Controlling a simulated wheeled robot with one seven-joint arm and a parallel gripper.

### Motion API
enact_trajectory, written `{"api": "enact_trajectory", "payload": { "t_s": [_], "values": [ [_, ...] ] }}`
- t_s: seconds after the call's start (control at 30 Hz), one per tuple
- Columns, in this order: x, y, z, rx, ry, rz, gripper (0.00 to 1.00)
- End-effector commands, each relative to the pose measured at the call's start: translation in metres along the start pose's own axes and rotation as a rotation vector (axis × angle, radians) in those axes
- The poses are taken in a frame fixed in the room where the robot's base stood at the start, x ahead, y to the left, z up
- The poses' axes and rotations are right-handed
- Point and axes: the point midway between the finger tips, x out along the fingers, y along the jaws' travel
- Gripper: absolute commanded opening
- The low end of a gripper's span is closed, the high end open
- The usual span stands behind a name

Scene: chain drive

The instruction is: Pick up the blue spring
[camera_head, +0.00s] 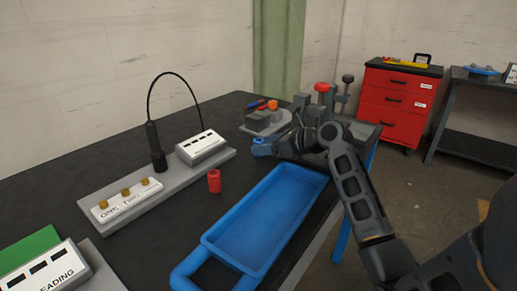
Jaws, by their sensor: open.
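A small blue piece (261,147), which looks like the blue spring, is on the dark table near the back middle. My gripper (273,149) is at its right side, coming in low from the right. It is open, with the blue piece at its fingertips. I cannot tell whether the piece lies between the fingers or just beyond them, or whether they touch it. The fingers are small and dark here, and my wrist hides part of the table behind.
A red cylinder (214,182) stands left of the blue tray (208,241). A grey base (91,202) with a black lamp-like post (156,146) and white box (201,148) lies left. Tools and a vise-like block stand behind my gripper. A red cabinet (397,101) stands at back right.

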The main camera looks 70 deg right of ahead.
Motion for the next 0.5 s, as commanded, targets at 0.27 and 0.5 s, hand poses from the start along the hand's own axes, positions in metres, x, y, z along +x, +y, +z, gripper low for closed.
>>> {"api": "enact_trajectory", "payload": {
  "t_s": [0.27,0.5],
  "values": [
    [0.0038,0.0001,-0.0001,0.0,0.0,-0.001,0.62],
    [0.0037,0.0002,-0.0001,0.0,0.0,0.0,0.4]
  ]
}}
